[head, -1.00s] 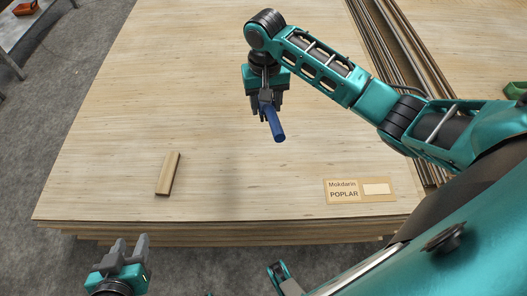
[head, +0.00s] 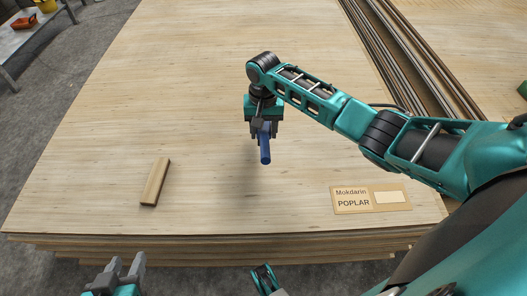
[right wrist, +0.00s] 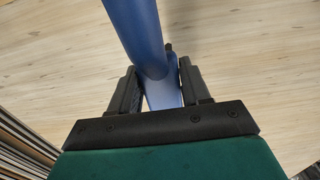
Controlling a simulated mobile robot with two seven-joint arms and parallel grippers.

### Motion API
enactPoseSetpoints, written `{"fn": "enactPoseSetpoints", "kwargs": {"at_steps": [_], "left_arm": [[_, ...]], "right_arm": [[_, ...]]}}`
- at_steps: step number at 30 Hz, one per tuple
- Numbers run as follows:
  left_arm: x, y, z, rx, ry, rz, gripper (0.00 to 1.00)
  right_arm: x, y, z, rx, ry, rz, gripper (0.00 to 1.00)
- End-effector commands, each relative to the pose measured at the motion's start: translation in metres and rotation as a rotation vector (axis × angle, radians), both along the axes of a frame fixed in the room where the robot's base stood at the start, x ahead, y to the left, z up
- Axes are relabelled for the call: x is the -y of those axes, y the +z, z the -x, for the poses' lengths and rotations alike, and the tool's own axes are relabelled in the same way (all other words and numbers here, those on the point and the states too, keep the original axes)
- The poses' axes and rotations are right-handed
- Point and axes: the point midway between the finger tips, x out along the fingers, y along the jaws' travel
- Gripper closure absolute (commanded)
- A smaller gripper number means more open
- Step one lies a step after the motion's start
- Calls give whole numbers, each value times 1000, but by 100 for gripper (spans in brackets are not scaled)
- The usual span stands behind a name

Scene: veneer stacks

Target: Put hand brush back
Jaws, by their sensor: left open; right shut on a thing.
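A blue handle (head: 265,147), likely the hand brush's, is held in my right gripper (head: 262,128) above the veneer stack in the head view. It points toward the stack's near edge. In the right wrist view the blue handle (right wrist: 139,35) passes between the two dark fingers of my right gripper (right wrist: 158,90), which are shut on it. No bristles show in either view. My left gripper (head: 123,268) is at the bottom left of the head view, open and empty, in front of the stack's near edge.
A wooden block (head: 156,181) lies on the veneer stack (head: 200,90) at left. A POPLAR label (head: 370,198) lies near the front right. At upper left, a bench (head: 32,38) holds an orange-red tray (head: 24,22) and a yellow thing (head: 46,5). The stack's middle is clear.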

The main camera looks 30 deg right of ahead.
Motion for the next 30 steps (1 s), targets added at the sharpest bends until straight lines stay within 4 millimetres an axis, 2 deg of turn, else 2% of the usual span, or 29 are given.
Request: {"fn": "enactPoseSetpoints", "kwargs": {"at_steps": [1, 3, 10, 17, 23, 29, 30], "left_arm": [[0, -10, 1, -7, -1, 0, 57], [1, -12, 2, -13, -3, 1, 57], [6, -8, 0, -7, -1, 16, 57], [11, -20, -1, -16, -9, 24, 57], [13, -11, -4, -2, -14, 29, 57], [13, -11, -4, -1, -13, 29, 57], [13, -12, -4, -1, -14, 28, 57]], "right_arm": [[0, -14, 0, -1, -1, 0, 82], [0, -24, 0, 0, -1, 0, 82], [-1, -39, 0, 0, 0, -1, 82], [0, -73, 0, 0, 0, -1, 82], [0, -73, -1, 3, 1, -1, 82], [-1, -77, -1, 2, 0, -1, 82], [0, -77, -1, 2, 0, -1, 51]]}}
